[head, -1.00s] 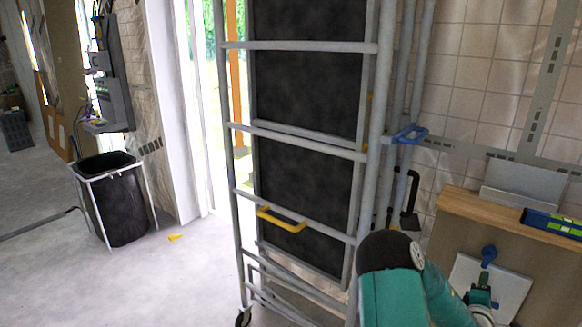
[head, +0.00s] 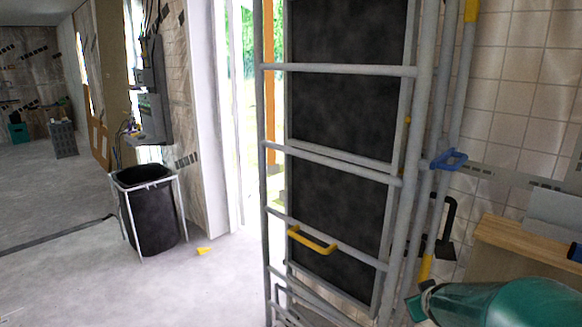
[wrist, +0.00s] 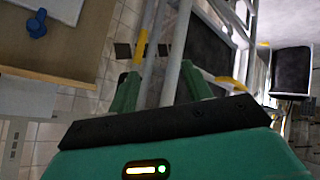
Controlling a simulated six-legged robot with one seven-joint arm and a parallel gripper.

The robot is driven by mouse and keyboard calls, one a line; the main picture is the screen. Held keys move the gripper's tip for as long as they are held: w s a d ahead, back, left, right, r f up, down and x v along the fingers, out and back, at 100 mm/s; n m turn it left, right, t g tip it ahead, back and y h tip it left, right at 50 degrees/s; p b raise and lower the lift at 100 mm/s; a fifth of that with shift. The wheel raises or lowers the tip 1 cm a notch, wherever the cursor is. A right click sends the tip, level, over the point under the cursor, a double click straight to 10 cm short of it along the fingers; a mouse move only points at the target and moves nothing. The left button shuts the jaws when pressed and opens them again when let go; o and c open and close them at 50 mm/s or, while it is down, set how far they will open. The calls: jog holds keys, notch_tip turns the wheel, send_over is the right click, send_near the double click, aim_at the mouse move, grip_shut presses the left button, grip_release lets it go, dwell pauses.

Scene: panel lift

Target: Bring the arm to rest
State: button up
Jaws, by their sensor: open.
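My gripper (wrist: 160,70) shows in the wrist view with its two green fingers spread apart and nothing between them. Past the fingertips are grey metal tubes and a yellow-ended bar, with no clear contact. In the head view, my teal arm (head: 500,302) lies low at the bottom right, in front of the wooden-topped bench. My fingers cannot be made out clearly there.
A grey tube scaffold (head: 409,200) with dark panels (head: 340,110) and a yellow handle (head: 312,241) stands close ahead. A wooden-topped bench (head: 505,238) is at right. A black bin (head: 152,215) stands left. The floor at front left (head: 90,285) is clear.

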jog(key=s+a+r+g+y, duration=0.1)
jog(key=s+a+r, duration=0.3)
jog(key=s+a, duration=0.6)
jog(key=s+a+r+m+g+y, duration=0.1)
jog(key=s+a+r, duration=0.3)
jog(key=s+a, duration=0.6)
jog(key=shift+s+a+r+g+y, duration=0.15)
jog(key=shift+a+g+y, duration=0.1)
jog(key=shift+g+y, duration=0.5)
